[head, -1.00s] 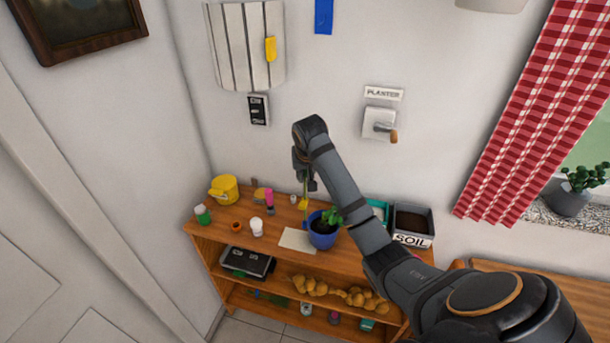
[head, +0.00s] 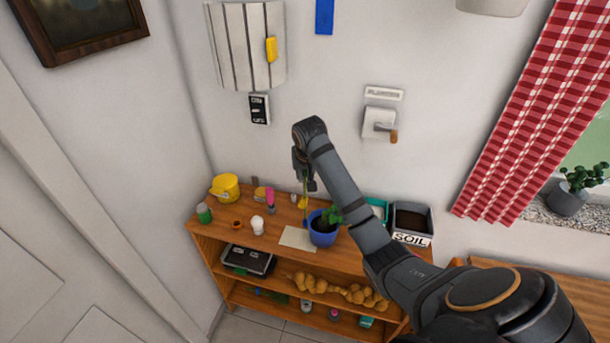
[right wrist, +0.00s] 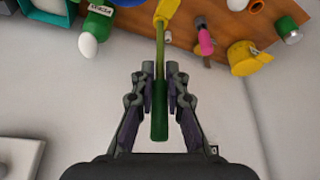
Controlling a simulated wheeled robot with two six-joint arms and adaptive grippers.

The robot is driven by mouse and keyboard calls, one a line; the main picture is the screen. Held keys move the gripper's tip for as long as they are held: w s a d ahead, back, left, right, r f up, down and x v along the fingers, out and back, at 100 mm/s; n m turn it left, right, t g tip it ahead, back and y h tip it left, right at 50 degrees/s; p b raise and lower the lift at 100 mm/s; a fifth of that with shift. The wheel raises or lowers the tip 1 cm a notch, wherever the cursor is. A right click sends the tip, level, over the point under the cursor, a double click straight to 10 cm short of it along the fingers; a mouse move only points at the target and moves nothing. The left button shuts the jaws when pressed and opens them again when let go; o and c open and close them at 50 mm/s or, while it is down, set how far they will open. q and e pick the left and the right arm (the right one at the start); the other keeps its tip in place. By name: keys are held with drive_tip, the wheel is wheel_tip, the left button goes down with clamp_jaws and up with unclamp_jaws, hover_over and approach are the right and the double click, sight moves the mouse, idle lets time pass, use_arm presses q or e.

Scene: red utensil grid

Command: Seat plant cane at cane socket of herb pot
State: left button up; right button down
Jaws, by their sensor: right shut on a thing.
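My right gripper (head: 305,172) hangs above the wooden shelf, fingers pointing down. It is shut on the plant cane, a thin upright stick with a thick dark green end (right wrist: 159,112) between the fingers in the right wrist view. The thin olive part of the cane (right wrist: 160,55) runs away from the fingers toward a yellow piece; I cannot tell whether that belongs to the cane. The blue herb pot (head: 322,238) with a leafy plant stands on the shelf top, below and slightly right of the gripper. Its cane socket cannot be made out. My left gripper is out of view.
A soil box (head: 412,220) stands right of the pot. The wall rises close behind.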

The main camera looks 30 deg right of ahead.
sight(305, 186)
drive_tip(key=shift+d, duration=0.1)
drive_tip(key=shift+f+b, duration=0.35)
drive_tip(key=shift+f, duration=1.7)
drive_tip(key=shift+s, duration=0.1)
drive_tip(key=c, duration=1.3)
unclamp_jaws()
drive_tip(key=shift+r, duration=0.2)
drive_tip(key=v, duration=0.7)
